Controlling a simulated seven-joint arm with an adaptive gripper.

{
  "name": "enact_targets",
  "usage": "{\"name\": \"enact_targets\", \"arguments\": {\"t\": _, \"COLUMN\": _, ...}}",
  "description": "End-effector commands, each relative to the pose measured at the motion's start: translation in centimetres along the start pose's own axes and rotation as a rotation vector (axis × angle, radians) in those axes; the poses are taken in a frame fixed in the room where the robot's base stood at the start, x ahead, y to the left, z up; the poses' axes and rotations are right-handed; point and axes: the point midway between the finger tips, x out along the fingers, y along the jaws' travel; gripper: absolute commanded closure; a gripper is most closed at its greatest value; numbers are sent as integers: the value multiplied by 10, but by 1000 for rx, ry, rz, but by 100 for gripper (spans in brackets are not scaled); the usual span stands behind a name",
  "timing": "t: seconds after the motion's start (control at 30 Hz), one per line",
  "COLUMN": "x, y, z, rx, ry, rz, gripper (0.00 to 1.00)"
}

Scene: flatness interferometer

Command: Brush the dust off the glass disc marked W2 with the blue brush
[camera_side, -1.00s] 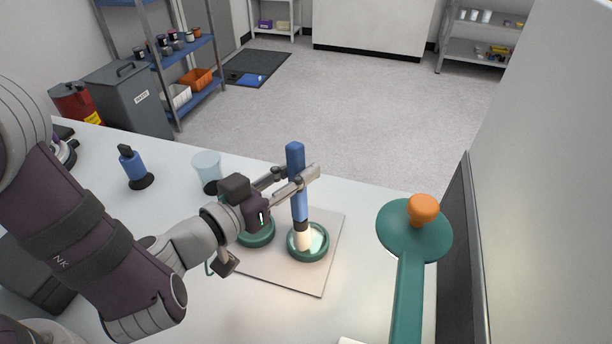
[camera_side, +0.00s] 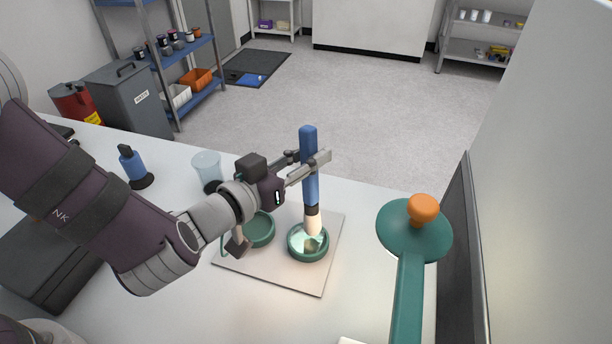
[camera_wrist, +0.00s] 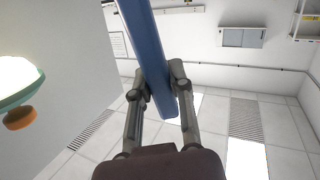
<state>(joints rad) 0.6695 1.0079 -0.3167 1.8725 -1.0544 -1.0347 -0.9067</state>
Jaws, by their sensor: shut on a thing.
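My gripper (camera_side: 308,170) is shut on the blue brush (camera_side: 309,150), which is upright with its pale bristles (camera_side: 313,222) pointing down. The brush handle also shows between my fingers in the wrist view (camera_wrist: 150,55). The bristles are over the right part of a glass disc (camera_side: 302,243) in a green ring holder; I cannot tell whether they touch it. A second green holder (camera_side: 262,230) stands to its left, partly hidden behind my wrist. No W2 marking or dust is legible.
Both holders stand on a pale square board (camera_side: 275,276). A clear cup (camera_side: 206,167) and a blue bottle (camera_side: 133,167) stand at the back left. A green lamp-like arm with an orange knob (camera_side: 424,208) stands at the right. A dark panel (camera_side: 462,240) borders the table there.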

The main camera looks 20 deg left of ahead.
Motion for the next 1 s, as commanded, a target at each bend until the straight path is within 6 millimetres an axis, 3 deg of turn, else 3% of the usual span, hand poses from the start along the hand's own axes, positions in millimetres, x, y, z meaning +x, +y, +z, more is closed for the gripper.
{"name": "enact_targets", "arguments": {"t": 0.37, "x": 3, "y": 1, "z": -4, "rx": 0, "ry": 4, "rz": 3, "gripper": 100}}
{"name": "enact_targets", "arguments": {"t": 0.8, "x": -3, "y": 8, "z": -50, "rx": -1, "ry": 6, "rz": 3, "gripper": 100}}
{"name": "enact_targets", "arguments": {"t": 1.0, "x": -4, "y": 10, "z": -60, "rx": 1, "ry": 3, "rz": 3, "gripper": 100}}
